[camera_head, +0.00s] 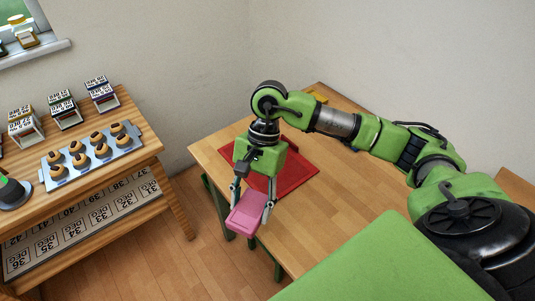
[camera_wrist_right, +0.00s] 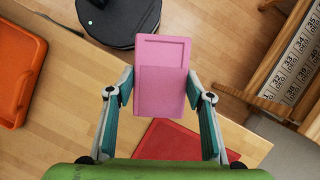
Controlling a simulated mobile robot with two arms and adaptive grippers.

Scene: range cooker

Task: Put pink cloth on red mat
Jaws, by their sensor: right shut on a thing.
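The pink cloth (camera_head: 247,212) looks like a flat folded rectangle. My right gripper (camera_head: 251,203) is shut on it, with one finger on each side. The wrist view shows the cloth (camera_wrist_right: 162,80) between the two fingers (camera_wrist_right: 160,92). The red mat (camera_head: 297,178) lies flat on the wooden table, partly hidden behind my right gripper. The cloth is in the air near the table's left edge, in front of the mat and apart from it. Part of the mat (camera_wrist_right: 165,140) shows low in the wrist view. My left gripper is not in view.
The wooden table (camera_head: 350,190) has bare room right of the mat. A wooden stand (camera_head: 150,147) at the left holds a metal tray (camera_head: 62,180) of small pastries and several calendar-like blocks. An orange tray (camera_wrist_right: 14,75) shows at the left of the wrist view.

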